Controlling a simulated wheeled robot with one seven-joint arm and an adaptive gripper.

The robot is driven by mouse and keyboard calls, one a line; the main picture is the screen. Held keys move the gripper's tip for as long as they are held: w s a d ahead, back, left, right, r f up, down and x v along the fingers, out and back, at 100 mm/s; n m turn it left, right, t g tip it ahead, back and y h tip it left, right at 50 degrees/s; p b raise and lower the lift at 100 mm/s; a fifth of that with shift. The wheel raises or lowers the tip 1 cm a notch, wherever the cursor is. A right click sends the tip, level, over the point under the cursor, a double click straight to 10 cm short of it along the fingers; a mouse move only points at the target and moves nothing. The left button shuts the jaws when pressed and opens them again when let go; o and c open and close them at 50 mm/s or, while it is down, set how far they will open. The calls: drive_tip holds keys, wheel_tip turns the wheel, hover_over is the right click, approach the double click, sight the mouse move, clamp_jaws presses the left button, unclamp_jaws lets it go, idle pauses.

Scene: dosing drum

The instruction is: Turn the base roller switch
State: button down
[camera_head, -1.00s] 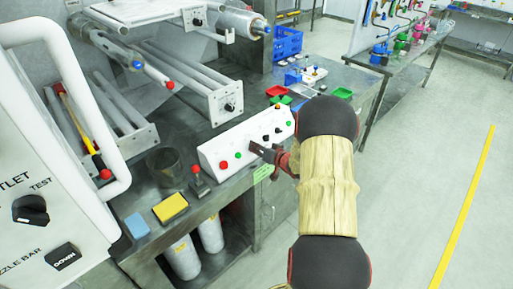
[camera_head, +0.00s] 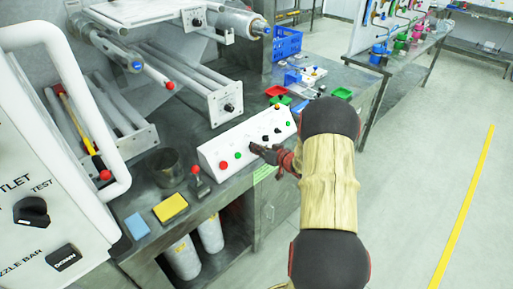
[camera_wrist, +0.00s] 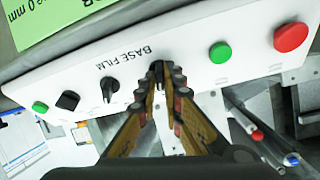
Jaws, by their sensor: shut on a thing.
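The white control box (camera_head: 216,152) stands at the front edge of the steel bench, with black switches and coloured buttons on its sloping face. In the wrist view a black switch (camera_wrist: 157,67) beside the "BASE FILM" label sits between my fingertips. My gripper (camera_wrist: 161,82) is shut on this switch, and the fingers hide most of it. The gripper also shows in the head view (camera_head: 261,152), at the front of the box. Another black switch (camera_wrist: 109,88) on the same face points outward, clear of my fingers.
Green (camera_wrist: 220,52) and red (camera_wrist: 291,37) buttons lie right of my fingers in the wrist view. A red-topped lever (camera_head: 197,178), a yellow block (camera_head: 170,207) and a metal cup (camera_head: 164,167) stand left of the box.

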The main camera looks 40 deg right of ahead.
drive_tip(key=n+y, duration=0.1)
drive_tip(key=n, duration=0.4)
drive_tip(key=shift+d+r+y+p, duration=0.1)
drive_tip(key=shift+d+y+p, duration=0.05)
drive_tip(key=shift+y+p, duration=0.25)
drive_tip(key=n+y+p, duration=0.1)
drive_tip(key=n, duration=0.4)
drive_tip(key=shift+n, duration=0.4)
drive_tip(key=shift+y, duration=0.3)
drive_tip(key=c, duration=2.1)
unclamp_jaws()
drive_tip(key=shift+w, duration=0.1)
drive_tip(key=shift+o, duration=0.9)
drive_tip(key=shift+g, duration=0.3)
drive_tip(key=v, duration=1.2)
